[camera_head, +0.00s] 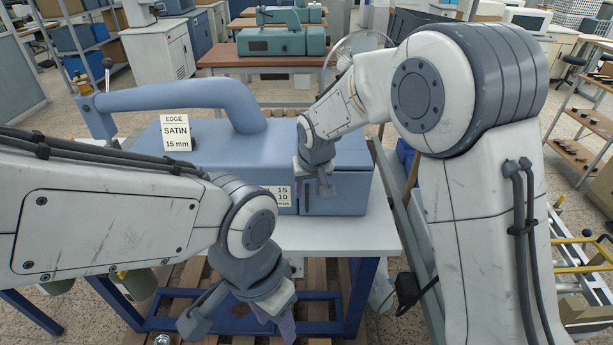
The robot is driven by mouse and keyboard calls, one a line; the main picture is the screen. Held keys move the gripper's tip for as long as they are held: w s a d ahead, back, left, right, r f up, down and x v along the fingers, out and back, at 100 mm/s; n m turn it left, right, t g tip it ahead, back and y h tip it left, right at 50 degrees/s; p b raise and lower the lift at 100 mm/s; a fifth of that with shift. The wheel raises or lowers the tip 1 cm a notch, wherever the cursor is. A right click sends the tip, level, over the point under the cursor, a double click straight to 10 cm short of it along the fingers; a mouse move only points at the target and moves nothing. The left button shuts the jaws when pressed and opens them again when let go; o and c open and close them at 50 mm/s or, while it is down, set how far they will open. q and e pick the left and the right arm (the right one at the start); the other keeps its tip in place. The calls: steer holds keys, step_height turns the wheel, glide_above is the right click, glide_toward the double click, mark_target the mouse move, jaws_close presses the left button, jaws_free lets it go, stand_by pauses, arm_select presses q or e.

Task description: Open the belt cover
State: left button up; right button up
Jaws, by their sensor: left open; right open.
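A blue machine (225,150) with a raised arm stands on a white-topped table (345,236). Its right end is a box-like part (346,200) with a dark slit on its front, which looks like the belt cover and appears closed. My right gripper (315,182) is open and points down at the top front edge of this part, near the slit. I cannot tell whether its fingers touch it. My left gripper (240,322) is open and empty, low in front of the table's front edge. My two arms hide parts of the machine.
A label card reading SATIN 15 mm (176,134) is on the machine. The table has a blue frame (357,290). Behind stands a brown bench with a green machine (270,41). A shelf cart (585,125) stands at the right.

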mark_target(307, 196)
arm_select(q)
step_height(307, 196, up, 5)
steer(key=p, duration=0.4)
steer(key=shift+f, duration=0.1)
arm_select(e)
steer(key=w+f, duration=0.2)
steer(key=f, duration=0.1)
steer(key=w+f, duration=0.2)
steer(key=f, duration=0.1)
steer(key=w+f, duration=0.3)
steer(key=shift+a+f, duration=0.15)
steer(key=shift+f, duration=0.2)
jaws_close()
stand_by(0.4)
